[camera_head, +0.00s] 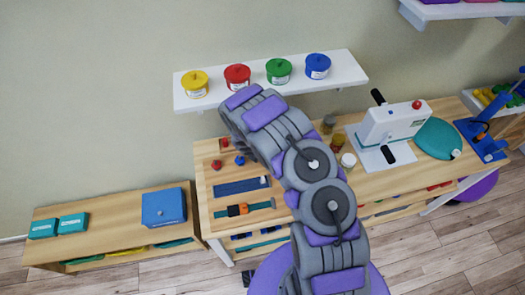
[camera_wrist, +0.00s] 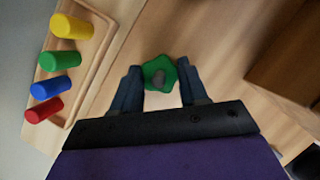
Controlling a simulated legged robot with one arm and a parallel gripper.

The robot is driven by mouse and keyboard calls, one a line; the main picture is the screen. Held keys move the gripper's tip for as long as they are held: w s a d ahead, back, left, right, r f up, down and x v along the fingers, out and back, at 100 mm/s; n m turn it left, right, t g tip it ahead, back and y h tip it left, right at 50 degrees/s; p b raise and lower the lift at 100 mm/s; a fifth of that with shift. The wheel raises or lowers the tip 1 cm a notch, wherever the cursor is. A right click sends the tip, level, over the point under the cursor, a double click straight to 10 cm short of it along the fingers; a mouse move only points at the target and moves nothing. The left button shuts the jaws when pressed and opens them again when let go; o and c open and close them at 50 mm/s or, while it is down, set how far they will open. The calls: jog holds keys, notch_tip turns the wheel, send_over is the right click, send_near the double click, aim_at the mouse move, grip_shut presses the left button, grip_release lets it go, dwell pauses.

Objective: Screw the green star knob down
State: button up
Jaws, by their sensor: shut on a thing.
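The green star knob (camera_wrist: 172,84) is in the wrist view, with a grey round centre, above the light wooden tabletop. My gripper (camera_wrist: 159,68) is shut on it, with one dark finger on its left side and one on its right. How far down the knob sits cannot be told, because its underside is hidden. In the head view my arm covers the knob and the gripper.
A wooden tray (camera_wrist: 92,92) with yellow, green, blue and red pegs lies left of the knob. In the head view the workbench (camera_head: 205,185) also holds a white machine (camera_head: 392,122). A wall shelf (camera_head: 345,70) with several coloured tubs is above it.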

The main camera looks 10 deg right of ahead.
jog(key=shift+m, duration=0.3)
jog(key=o, duration=1.1)
jog(key=shift+a, duration=0.15)
jog(key=shift+c, duration=0.2)
jog(key=p+v, duration=0.2)
jog(key=v, duration=1.5)
jog(key=shift+a, duration=0.35)
jog(key=shift+w, duration=0.1)
